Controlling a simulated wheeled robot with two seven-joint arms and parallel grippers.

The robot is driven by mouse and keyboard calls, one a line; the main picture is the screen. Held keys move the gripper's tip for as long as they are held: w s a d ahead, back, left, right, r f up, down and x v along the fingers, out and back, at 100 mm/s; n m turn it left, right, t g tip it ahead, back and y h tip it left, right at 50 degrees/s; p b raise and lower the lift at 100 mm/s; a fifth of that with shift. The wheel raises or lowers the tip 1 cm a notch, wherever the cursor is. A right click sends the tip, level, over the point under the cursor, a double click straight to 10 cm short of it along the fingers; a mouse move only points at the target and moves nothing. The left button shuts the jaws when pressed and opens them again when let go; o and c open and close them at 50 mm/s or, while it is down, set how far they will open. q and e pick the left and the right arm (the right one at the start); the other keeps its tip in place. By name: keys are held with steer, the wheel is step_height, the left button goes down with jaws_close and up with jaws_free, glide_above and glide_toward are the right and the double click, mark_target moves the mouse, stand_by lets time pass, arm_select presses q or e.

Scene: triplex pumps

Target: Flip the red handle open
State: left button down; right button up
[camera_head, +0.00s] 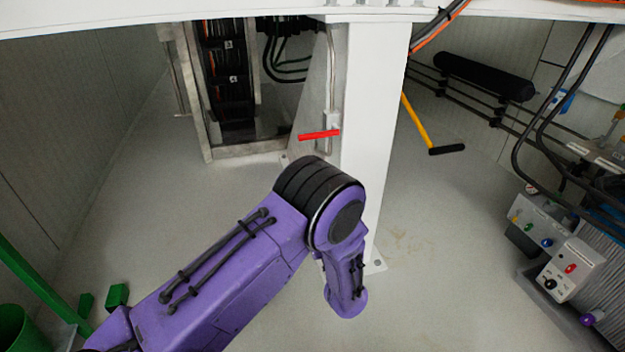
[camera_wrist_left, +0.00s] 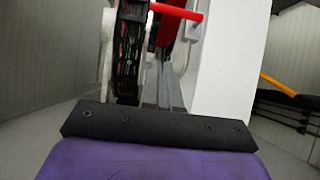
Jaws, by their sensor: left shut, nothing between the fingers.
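The red handle (camera_head: 319,135) sticks out to the left from a small grey valve on a thin pipe beside the white post. It is roughly level, with its left end tilted slightly down. It also shows at the top of the left wrist view (camera_wrist_left: 178,11), above and beyond the gripper. My purple left arm bends in front of the post, below the handle. My left gripper (camera_wrist_left: 160,127) shows as a black bar at the bottom of the wrist view. It is shut and empty, apart from the handle. Its fingertips are not clear. My right gripper is out of view.
The white post (camera_head: 374,110) stands just right of the handle. A metal frame with dark cabling (camera_head: 228,75) is at the left. A yellow bar with a black end (camera_head: 418,125) is behind the post. Control boxes (camera_head: 570,268) stand at the right. Open floor lies on both sides.

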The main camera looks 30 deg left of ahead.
mark_target(319, 135)
arm_select(q)
steer(key=s+d+r+b+x, duration=0.1)
steer(key=r+b+x, duration=0.1)
steer(key=x, duration=1.1)
steer(key=shift+r+b, duration=0.2)
steer(key=shift+b, duration=0.35)
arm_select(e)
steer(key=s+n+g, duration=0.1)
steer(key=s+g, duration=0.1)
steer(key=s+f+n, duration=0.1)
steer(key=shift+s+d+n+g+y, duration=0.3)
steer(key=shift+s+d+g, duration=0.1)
arm_select(q)
steer(key=shift+d, duration=0.15)
